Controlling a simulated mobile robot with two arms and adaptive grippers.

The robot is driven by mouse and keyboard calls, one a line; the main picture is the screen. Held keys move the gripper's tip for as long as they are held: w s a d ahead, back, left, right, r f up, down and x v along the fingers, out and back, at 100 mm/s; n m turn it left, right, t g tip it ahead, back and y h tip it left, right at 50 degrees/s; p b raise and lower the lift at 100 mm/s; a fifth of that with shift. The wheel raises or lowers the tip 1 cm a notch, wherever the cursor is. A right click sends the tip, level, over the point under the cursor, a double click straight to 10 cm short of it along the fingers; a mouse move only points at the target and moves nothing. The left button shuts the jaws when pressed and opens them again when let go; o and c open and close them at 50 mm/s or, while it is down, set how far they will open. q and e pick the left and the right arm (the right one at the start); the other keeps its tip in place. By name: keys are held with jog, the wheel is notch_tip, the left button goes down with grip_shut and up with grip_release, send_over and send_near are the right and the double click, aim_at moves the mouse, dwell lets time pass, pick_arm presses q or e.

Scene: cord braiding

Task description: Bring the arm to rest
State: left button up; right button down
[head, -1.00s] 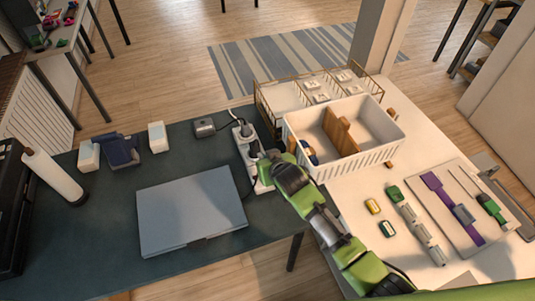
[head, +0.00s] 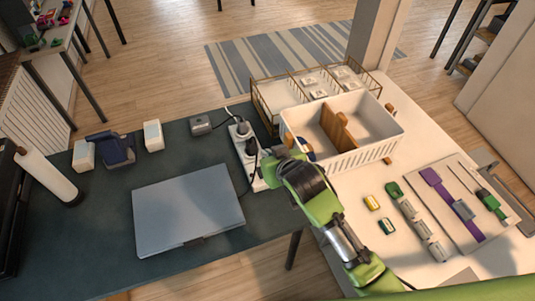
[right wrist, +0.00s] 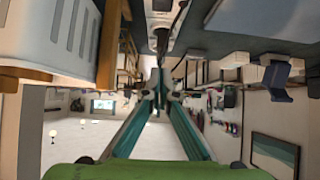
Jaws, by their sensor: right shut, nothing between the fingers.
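My right arm comes in from the lower right in the head view, green with dark and silver joints. Its gripper (head: 270,169) is over the right end of the dark table, close by the white power strip (head: 240,150). The fingers are small and partly hidden by the wrist in that view. In the right wrist view the gripper (right wrist: 160,84) shows its two long fingers meeting at the tips, with nothing between them. Whether it touches the strip cannot be told. My left gripper is not in view.
A closed grey laptop (head: 188,210) lies left of the strip. A white divided bin (head: 350,159) stands just right of the gripper, on the white table. Tools and small cases, such as a yellow one (head: 371,202), lie right of my arm.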

jog(key=s+d+f+m+g+h, duration=0.1)
jog(key=s+d+f+g, duration=0.1)
jog(key=s+d, duration=0.6)
jog(key=s+d+f+g+h, duration=0.1)
jog(key=s+d+f+g, duration=0.2)
jog(key=s, duration=0.9)
jog(key=s+d+f+m+g+h, duration=0.1)
jog(key=s+d+f, duration=0.1)
jog(key=s+d, duration=0.65)
jog(key=s+a+f+g+b, duration=0.1)
jog(key=s+f+b, duration=0.1)
jog(key=f, duration=1.3)
jog(key=s+a+f+g+b, duration=0.1)
jog(key=s+f, duration=0.1)
jog(key=f, duration=1.3)
jog(key=s+d+f+b, duration=0.2)
jog(key=s+d+f, duration=0.1)
jog(key=s+f, duration=1.3)
jog(key=shift+f+n+g, duration=0.4)
jog(key=shift+f, duration=0.2)
